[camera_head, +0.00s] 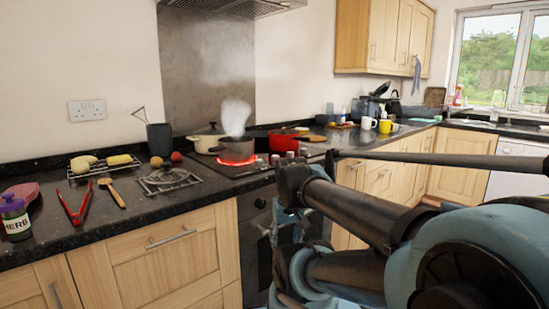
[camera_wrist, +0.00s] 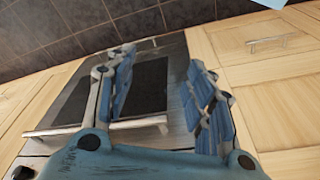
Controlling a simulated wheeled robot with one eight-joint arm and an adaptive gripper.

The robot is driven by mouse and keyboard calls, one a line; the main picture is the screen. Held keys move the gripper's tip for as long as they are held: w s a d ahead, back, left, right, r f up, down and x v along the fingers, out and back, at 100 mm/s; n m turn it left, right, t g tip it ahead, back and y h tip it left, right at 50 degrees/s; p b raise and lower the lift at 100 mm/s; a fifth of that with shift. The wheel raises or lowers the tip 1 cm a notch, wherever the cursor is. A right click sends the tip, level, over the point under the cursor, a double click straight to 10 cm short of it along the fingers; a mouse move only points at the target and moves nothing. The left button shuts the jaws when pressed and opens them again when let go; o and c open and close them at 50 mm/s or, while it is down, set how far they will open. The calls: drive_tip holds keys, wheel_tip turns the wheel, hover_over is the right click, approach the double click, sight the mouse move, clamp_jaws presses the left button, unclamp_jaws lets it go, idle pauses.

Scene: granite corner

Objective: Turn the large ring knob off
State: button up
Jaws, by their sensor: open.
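A large ring (camera_head: 255,166) glows red on the black hob. A steaming saucepan (camera_head: 237,150) stands on it. Several small knob-like pieces (camera_head: 290,155) show at the hob's right side, just behind my arm. Which one belongs to the large ring cannot be told. My gripper (camera_wrist: 162,92) is open and empty in the wrist view, its two blue fingers wide apart in front of the oven door (camera_wrist: 150,85). In the head view my arm reaches in front of the oven (camera_head: 257,225), and its links hide part of the oven front.
A cream pot (camera_head: 206,137) and a red pan (camera_head: 284,138) stand on the hob. Red tongs (camera_head: 74,207), a wooden spoon (camera_head: 113,192) and a herb bottle (camera_head: 14,217) lie or stand at left. The oven handle (camera_wrist: 95,129) juts out near my fingers.

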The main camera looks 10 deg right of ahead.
drive_tip(key=w+d+r+m+g, duration=0.1)
drive_tip(key=w+r+m, duration=0.2)
drive_tip(key=w+r, duration=1.6)
drive_tip(key=m+g, duration=0.2)
drive_tip(key=m, duration=0.2)
approach(275, 156)
wheel_tip(275, 156, down, 9)
drive_tip(key=shift+d+f, duration=0.1)
drive_tip(key=shift+f, duration=0.05)
drive_tip(key=c, duration=1.1)
